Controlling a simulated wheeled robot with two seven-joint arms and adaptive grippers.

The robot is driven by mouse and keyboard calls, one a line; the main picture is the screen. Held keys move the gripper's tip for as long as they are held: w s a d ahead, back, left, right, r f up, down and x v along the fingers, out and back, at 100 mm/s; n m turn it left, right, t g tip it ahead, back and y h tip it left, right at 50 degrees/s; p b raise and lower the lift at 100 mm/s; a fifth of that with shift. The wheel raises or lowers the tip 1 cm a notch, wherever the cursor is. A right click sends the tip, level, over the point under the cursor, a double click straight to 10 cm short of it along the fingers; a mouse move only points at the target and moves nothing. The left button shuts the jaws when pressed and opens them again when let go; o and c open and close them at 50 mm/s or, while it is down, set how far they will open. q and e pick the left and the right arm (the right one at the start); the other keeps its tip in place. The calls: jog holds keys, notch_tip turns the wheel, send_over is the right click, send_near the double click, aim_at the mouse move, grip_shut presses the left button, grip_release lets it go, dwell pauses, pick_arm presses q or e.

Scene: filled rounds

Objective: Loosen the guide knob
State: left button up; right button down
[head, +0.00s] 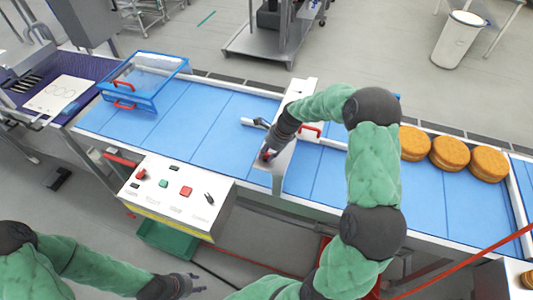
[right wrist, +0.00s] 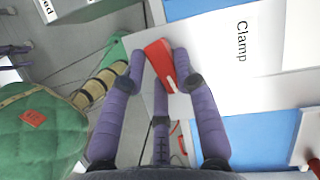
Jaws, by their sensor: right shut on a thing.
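My right gripper (head: 267,154) reaches down to the front edge of a white bridge (head: 300,88) across the blue belt. In the right wrist view its purple fingers (right wrist: 160,75) are closed around a red handle (right wrist: 158,58) on a white plate printed "Clamp" (right wrist: 242,42). I cannot tell whether this red handle is the guide knob. The fingers hide part of it. My left gripper (head: 190,284) is open and empty, low over the floor in front of the conveyor.
A control box (head: 180,195) with red and green buttons stands at the belt's front. A clear blue-framed guard (head: 145,80) is at the left. Several round golden cakes (head: 450,153) sit on the right belt. A green bin (head: 165,240) is below.

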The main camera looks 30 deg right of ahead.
jog(key=n+g, duration=0.1)
jog(key=n, duration=0.2)
jog(key=shift+d+n+y, duration=0.15)
jog(key=shift+n+y, duration=0.15)
jog(key=shift+n, duration=0.1)
jog(key=n+g, duration=0.1)
jog(key=n, duration=0.2)
jog(key=shift+w+d+n+g, duration=0.1)
jog(key=shift+n+g, duration=0.2)
jog(key=shift+g, duration=0.1)
jog(key=n+g, duration=0.1)
jog(key=n, duration=0.2)
jog(key=shift+w+n, duration=0.1)
jog(key=shift+n, duration=0.2)
jog(key=shift+w+d+n+g+h, duration=0.1)
jog(key=shift+n+g+h, duration=0.55)
jog(key=shift+n, duration=1.25)
jog(key=shift+g, duration=0.25)
jog(key=c, duration=0.9)
grip_release()
jog(key=shift+c, duration=0.2)
